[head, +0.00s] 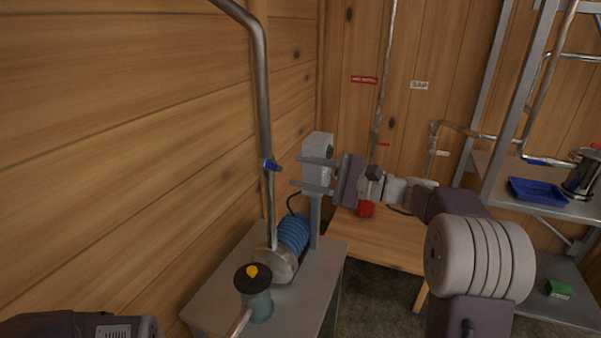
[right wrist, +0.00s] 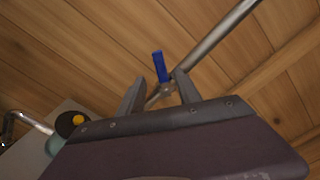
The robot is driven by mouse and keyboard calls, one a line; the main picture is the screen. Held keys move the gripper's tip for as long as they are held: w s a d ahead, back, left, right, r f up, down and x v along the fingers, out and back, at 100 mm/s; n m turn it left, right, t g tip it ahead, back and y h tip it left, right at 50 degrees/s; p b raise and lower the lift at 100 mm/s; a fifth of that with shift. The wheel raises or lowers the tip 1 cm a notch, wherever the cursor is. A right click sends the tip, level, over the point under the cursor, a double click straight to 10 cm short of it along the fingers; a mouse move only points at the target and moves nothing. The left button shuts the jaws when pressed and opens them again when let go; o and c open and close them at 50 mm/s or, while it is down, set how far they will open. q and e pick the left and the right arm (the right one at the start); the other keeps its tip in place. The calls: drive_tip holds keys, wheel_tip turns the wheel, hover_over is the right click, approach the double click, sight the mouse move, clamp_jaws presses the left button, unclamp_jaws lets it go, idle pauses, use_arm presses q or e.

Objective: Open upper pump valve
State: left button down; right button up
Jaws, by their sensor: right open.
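The upper pump valve has a small blue handle (head: 270,165) on the upright metal pipe (head: 265,110) above the pump. My right gripper (head: 295,171) is open and empty, just right of the valve, its two fingers pointing left toward it. In the right wrist view the blue handle (right wrist: 160,66) stands out beyond the fingertips, with the valve body (right wrist: 167,90) seen in the gap between the open fingers (right wrist: 159,78). I see no contact between fingers and handle. Only a dark part of my left arm shows at the bottom left; its fingers are out of view.
The pump (head: 293,234) with a blue ribbed motor stands on a grey table (head: 225,290). A grey switch box (head: 318,150) on a post is close behind my right fingers. A green canister (head: 257,305) with a black top is in front. The wooden wall (head: 130,130) is to the left.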

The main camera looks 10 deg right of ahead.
drive_tip(key=shift+s+a+r, duration=0.1)
drive_tip(key=shift+s, duration=0.05)
drive_tip(key=c, duration=0.5)
drive_tip(key=shift+s+a+m+g+y, duration=0.4)
drive_tip(key=shift+s+m+y, duration=0.3)
drive_tip(key=shift+s, duration=0.05)
clamp_jaws()
drive_tip(key=s+f+m+t+p, duration=0.2)
drive_tip(key=f+m+p, duration=0.2)
drive_tip(key=m+p, duration=0.5)
drive_tip(key=s+f+m+t+h+p, duration=0.1)
drive_tip(key=f+m+p, duration=0.3)
drive_tip(key=m+p, duration=0.5)
drive_tip(key=s+t+p, duration=0.1)
drive_tip(key=p, duration=0.3)
drive_tip(key=shift+s+d+m, duration=0.2)
drive_tip(key=shift+s+m, duration=0.1)
